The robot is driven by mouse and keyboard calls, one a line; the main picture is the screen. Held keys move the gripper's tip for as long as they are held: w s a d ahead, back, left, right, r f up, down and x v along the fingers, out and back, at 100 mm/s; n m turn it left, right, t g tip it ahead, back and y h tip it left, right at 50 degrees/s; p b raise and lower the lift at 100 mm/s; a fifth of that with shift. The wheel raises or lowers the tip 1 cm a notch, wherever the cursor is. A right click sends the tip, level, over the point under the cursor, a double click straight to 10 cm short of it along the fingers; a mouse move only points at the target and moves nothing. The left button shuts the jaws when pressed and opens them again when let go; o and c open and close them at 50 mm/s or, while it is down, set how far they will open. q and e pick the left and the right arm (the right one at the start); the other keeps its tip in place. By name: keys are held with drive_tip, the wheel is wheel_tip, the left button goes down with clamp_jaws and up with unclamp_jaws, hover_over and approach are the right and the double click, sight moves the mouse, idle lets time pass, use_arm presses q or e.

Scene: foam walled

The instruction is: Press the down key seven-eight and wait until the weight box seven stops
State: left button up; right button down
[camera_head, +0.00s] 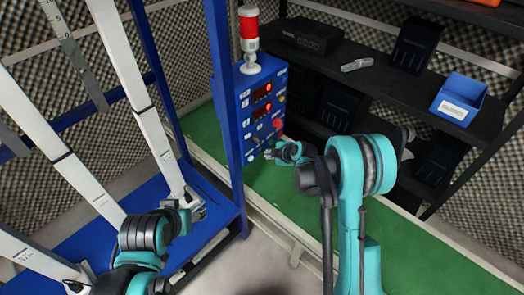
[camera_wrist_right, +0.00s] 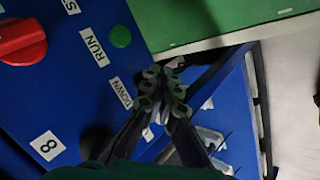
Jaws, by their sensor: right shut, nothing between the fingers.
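The blue control panel (camera_head: 247,125) with two lit red displays stands in the middle of the head view. In the right wrist view the panel (camera_wrist_right: 65,95) carries the labels RUN, DOWN (camera_wrist_right: 121,92) and 8, a red knob (camera_wrist_right: 22,41) and a green button (camera_wrist_right: 120,36). My right gripper (camera_head: 269,154) is at the panel's lower edge; in the wrist view its shut, empty fingertips (camera_wrist_right: 163,88) are beside the DOWN label. The down key seven-eight is not clearly seen, and contact cannot be told. My left gripper (camera_head: 198,208) is near a white post's foot, opening unclear. I cannot identify weight box seven.
A red and white signal lamp (camera_head: 249,28) tops the panel. White posts (camera_head: 135,85) and a blue frame (camera_head: 218,70) stand at left. A dark shelf (camera_head: 400,85) at right holds a blue bin (camera_head: 459,98) and dark boxes. Green floor (camera_head: 420,250) lies below.

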drive_tip(key=shift+w+a, duration=0.1)
drive_tip(key=shift+w+a, duration=0.2)
